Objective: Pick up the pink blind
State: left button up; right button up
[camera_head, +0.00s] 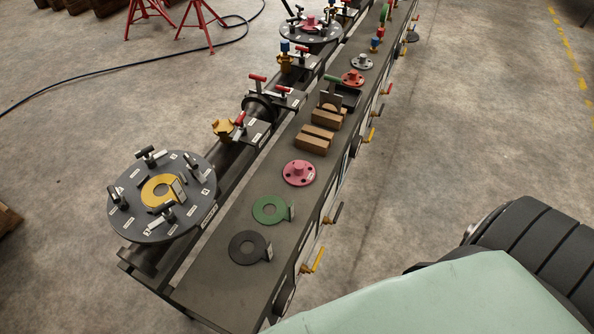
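A round pink blind (299,173) lies flat on the dark bench top, in the middle of the picture. It has a raised centre and several dark holes around its rim. Nothing covers it. Another pink piece (309,23) sits on the far round flange at the top. Neither of my grippers shows in the head view.
On the bench (208,289), a green ring (268,209) and a black ring (247,247) lie nearer than the blind; wooden blocks (314,140) stand beyond it. A large flange (161,222) with clamps and a yellow ring (154,191) is at left. Valve handles stick out along the right side.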

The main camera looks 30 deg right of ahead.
aim_at(298, 172)
jog(key=l+u, duration=0.1)
jog(key=l, duration=0.25)
jog(key=k+l+u, duration=0.1)
jog(key=l, duration=0.3)
jog(key=i+l+u, duration=0.15)
jog(key=l, duration=0.2)
jog(key=i+l+u, duration=0.15)
jog(key=i+l, duration=0.1)
jog(key=l, duration=0.1)
